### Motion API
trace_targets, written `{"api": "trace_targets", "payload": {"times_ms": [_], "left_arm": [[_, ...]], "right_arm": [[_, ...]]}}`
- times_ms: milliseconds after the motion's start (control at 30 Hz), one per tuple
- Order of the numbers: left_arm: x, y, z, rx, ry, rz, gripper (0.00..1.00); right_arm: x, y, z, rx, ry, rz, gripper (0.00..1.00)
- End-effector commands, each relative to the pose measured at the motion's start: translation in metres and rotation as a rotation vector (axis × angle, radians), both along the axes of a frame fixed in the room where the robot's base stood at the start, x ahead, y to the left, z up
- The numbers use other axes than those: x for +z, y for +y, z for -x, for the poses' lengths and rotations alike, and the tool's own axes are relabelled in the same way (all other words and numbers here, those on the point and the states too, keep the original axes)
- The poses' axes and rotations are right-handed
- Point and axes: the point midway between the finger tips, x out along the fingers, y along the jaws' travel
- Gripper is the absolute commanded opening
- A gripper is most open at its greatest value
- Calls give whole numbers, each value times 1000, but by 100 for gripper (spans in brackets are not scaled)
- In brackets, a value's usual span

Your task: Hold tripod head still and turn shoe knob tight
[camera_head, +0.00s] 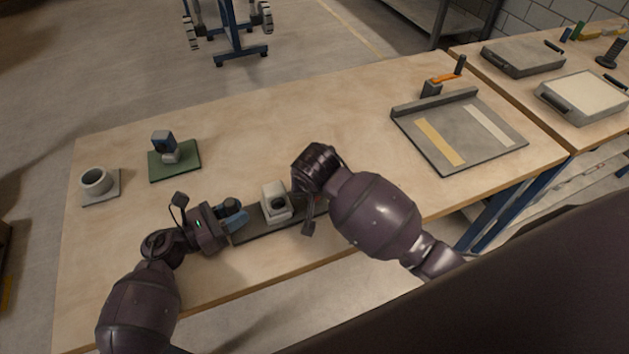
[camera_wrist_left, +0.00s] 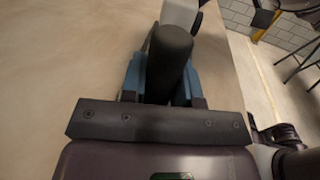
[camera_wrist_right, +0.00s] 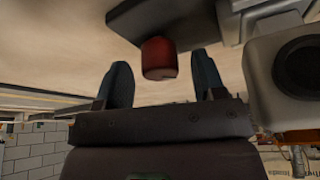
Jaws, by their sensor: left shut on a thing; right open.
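A white block with a dark round face (camera_head: 276,201), which looks like the tripod head, stands on a long dark strip (camera_head: 250,229) near the table's front edge. My left gripper (camera_head: 236,209) is shut on a dark cylinder (camera_wrist_left: 169,62), likely a handle, to the left of the block; its blue fingers flank the cylinder. In the right wrist view a red knob (camera_wrist_right: 159,50) sticks out from a dark grey part (camera_wrist_right: 165,18). My right gripper (camera_wrist_right: 163,72) is open, its fingers on either side of the knob with gaps. In the head view its fingers are hidden.
A green mat (camera_head: 190,172) bears a dark blue and grey device (camera_head: 164,144). A white ring-shaped cup (camera_head: 97,181) sits at far left. A grey tray (camera_head: 457,155) with two strips lies at right. The table's middle back is clear.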

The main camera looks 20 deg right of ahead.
Motion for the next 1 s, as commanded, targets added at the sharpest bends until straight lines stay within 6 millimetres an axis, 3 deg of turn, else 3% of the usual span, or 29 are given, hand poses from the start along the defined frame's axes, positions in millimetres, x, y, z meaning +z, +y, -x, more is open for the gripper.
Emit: {"api": "trace_targets", "payload": {"times_ms": [533,733,1000], "left_arm": [[0,0,0,1,0,-1,0],[0,0,0,0,0,0,0],[0,0,0,0,0,0,0]], "right_arm": [[87,12,34,0,-4,-1,63],[101,13,40,-1,-1,-1,63],[104,13,41,-1,0,0,63]]}}
